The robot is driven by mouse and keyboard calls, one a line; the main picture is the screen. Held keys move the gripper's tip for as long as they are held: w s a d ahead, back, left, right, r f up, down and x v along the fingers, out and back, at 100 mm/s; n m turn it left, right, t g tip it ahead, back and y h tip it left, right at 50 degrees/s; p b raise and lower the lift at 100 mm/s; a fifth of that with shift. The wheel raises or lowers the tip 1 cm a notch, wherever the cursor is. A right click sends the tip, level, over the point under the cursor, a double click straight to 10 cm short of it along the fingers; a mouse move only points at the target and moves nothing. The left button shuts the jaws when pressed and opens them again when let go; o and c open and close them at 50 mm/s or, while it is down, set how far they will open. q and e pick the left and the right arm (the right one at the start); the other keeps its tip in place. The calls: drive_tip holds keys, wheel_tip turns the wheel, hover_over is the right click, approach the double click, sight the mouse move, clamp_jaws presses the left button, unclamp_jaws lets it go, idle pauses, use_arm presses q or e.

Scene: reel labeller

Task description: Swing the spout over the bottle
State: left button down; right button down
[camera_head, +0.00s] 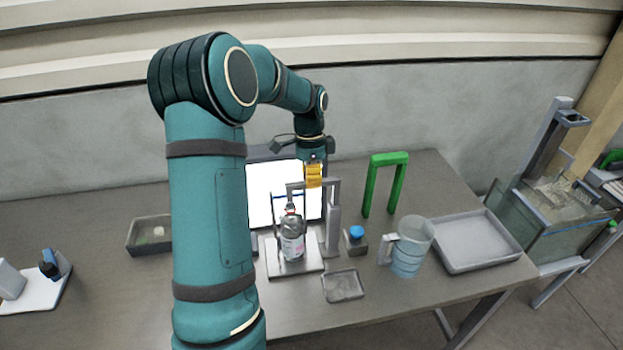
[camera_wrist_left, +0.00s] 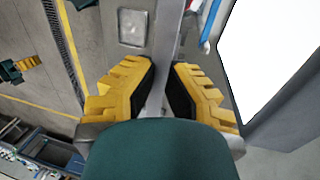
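The spout (camera_head: 298,185) is a grey arm at the top of a grey post (camera_head: 333,215). In the head view its free end appears just above the bottle's neck; the depth between them is hard to judge. The clear bottle (camera_head: 291,240) with a pale label stands upright on a light base plate. My left gripper (camera_head: 313,177) has yellow fingers at the spout arm. In the left wrist view, the fingers (camera_wrist_left: 163,78) lie on both sides of the grey bar (camera_wrist_left: 166,40), with their pads against it.
A white screen (camera_head: 262,190) stands behind the bottle. To the right are a green arch (camera_head: 371,185), a blue-capped item (camera_head: 356,234), a jug (camera_head: 411,245) and a grey tray (camera_head: 443,254). A small dish (camera_head: 343,286) lies in front. A shallow box (camera_head: 150,235) sits left.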

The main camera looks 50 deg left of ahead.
use_arm(q)
drive_tip(key=c, duration=1)
unclamp_jaws()
drive_tip(key=shift+f, duration=0.2)
drive_tip(key=shift+o, duration=0.2)
drive_tip(key=shift+r, duration=0.1)
wheel_tip(320, 180, up, 12)
drive_tip(key=w+a, duration=0.1)
drive_tip(key=a, duration=0.1)
drive_tip(key=shift+w, duration=0.2)
drive_tip(key=shift+f, duration=0.2)
